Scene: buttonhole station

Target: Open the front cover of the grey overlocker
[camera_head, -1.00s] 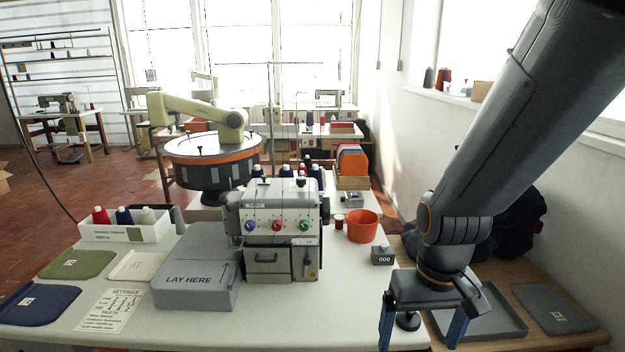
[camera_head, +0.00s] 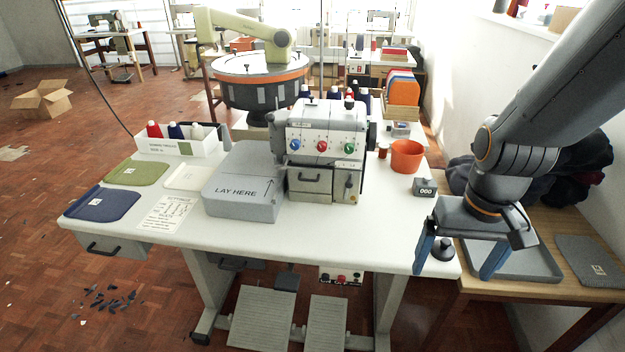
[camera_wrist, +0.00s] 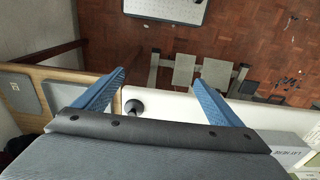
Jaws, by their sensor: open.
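The grey overlocker (camera_head: 321,145) stands on the white table, with blue, red and green dials across its front. Its front cover (camera_head: 312,181), with a dark handle, is below the dials and looks shut. My gripper (camera_head: 453,274) is open and empty at the table's right front corner, to the right of the overlocker and apart from it. In the wrist view its two blue fingers (camera_wrist: 158,82) are spread wide, with a small black knob-like thing (camera_wrist: 134,107) between and beyond them. The overlocker is not clearly visible in the wrist view.
A grey "LAY HERE" block (camera_head: 243,200) stands directly left of the overlocker. An orange bucket (camera_head: 406,157) and a small counter box (camera_head: 424,188) stand to its right. A grey tray (camera_head: 520,262) lies on the wooden side table. The white table's front strip (camera_head: 330,235) is clear.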

